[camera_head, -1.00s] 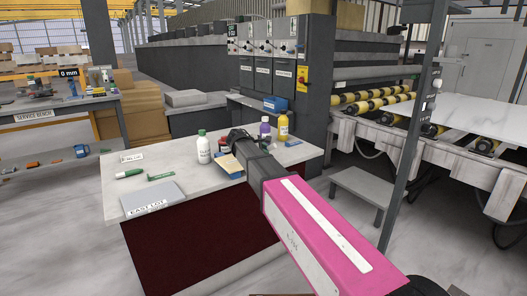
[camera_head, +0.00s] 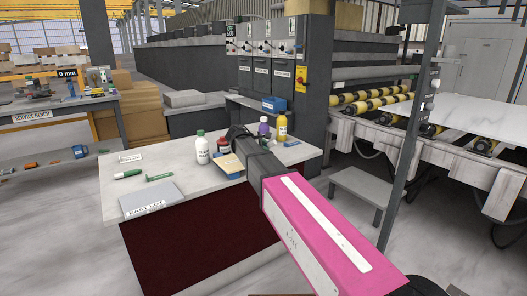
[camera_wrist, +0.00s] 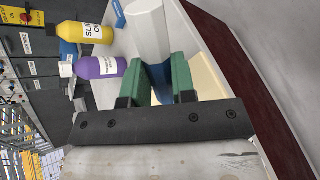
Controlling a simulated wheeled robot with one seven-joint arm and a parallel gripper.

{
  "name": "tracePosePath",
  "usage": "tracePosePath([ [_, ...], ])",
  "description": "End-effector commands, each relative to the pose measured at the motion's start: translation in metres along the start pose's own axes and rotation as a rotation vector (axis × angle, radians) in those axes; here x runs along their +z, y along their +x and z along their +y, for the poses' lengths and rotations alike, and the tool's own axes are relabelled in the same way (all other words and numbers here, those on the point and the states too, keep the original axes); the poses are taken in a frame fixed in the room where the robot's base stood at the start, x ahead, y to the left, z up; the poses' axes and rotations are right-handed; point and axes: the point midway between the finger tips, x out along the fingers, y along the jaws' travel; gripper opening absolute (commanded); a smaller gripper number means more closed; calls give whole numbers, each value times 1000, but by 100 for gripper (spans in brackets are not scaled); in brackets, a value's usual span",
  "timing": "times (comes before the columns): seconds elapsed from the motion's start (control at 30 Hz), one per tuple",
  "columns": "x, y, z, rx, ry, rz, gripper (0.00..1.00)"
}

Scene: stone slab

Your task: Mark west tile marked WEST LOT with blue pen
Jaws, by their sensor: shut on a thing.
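My gripper (camera_wrist: 165,82) is low over the far middle of the pale stone-topped bench (camera_head: 110,200). Its green fingers are shut on a blue piece (camera_wrist: 159,80), which I take to be part of the blue pen. A white faceted body (camera_wrist: 148,30) lies in line with it beyond the fingers; I cannot tell whether it is the pen's barrel. In the head view the gripper (camera_head: 235,138) hides what it holds. A grey tile marked EAST LOT (camera_head: 152,195) lies at the bench's front left. No tile reading WEST LOT shows; my arm covers part of the bench.
A purple bottle (camera_head: 263,127) and yellow bottle (camera_head: 282,127) stand just right of my gripper. A roller conveyor (camera_head: 400,105) is at right.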

Motion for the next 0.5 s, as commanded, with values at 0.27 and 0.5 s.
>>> tracePosePath([
  [0.27, 14, -13, 16, 1, 1, 1, 6],
  [0.5, 26, -23, 28, 0, 2, 0, 6],
])
